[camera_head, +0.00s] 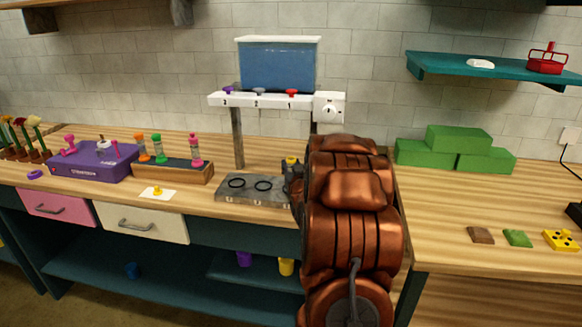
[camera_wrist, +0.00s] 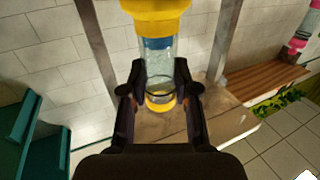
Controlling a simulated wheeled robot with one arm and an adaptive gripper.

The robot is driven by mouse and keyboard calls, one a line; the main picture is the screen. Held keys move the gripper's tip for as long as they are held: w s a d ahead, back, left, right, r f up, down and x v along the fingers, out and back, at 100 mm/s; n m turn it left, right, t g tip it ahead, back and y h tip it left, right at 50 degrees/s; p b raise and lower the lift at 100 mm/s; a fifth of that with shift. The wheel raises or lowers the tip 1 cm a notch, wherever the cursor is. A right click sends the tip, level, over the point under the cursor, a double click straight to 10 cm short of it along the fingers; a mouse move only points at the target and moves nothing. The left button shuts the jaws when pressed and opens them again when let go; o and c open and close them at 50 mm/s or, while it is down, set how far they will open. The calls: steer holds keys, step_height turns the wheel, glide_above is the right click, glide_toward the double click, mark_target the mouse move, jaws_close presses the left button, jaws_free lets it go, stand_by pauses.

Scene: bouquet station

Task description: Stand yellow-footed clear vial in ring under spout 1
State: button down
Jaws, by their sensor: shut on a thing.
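My gripper (camera_wrist: 160,92) is shut on the clear vial (camera_wrist: 158,70) and holds it about upright. The vial has a yellow foot (camera_wrist: 160,105) and a wide yellow top (camera_wrist: 155,12); a little of the yellow also shows in the head view (camera_head: 291,160). A dark ring (camera_wrist: 160,94) shows around the vial's lower end; I cannot tell whether the foot rests on the base. In the head view my gripper (camera_head: 292,180) is at the right end of the grey ring base (camera_head: 228,195). The arm hides the ring under spout 1, which has a red knob (camera_head: 291,93).
Two empty black rings (camera_head: 236,183) (camera_head: 263,185) lie left of my gripper. A post (camera_head: 238,138) and the spout bar (camera_head: 250,101) stand close behind and above. A vial rack (camera_head: 172,172) is further left. Green blocks (camera_head: 455,150) stand on the right counter.

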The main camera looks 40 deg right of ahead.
steer(key=shift+f+b, duration=0.4)
steer(key=c, duration=0.9)
jaws_free()
steer(key=shift+o, duration=0.2)
